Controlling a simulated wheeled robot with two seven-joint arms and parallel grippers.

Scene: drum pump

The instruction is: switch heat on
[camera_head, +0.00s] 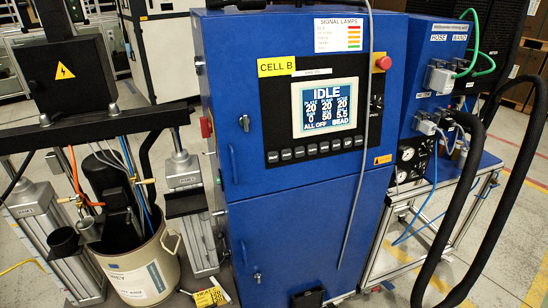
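The blue control cabinet (310,215) stands in the middle of the view. Its screen (325,107) reads IDLE at the top, with three values of 20 below, and ALL OFF and BEAD at the bottom. A row of several grey buttons (315,150) runs under the screen; their labels are too small to read. A small dark switch (376,104) sits to the right of the screen. A red switch (206,127) is on the cabinet's left side. Neither of my grippers can be made out in this view.
A red mushroom button (383,62) is at the cabinet's upper right. A hose hangs down across the front, right of the screen. A drum (145,265) with pump parts stands at left. A thick black hose (510,190) loops at right beside a wheeled frame.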

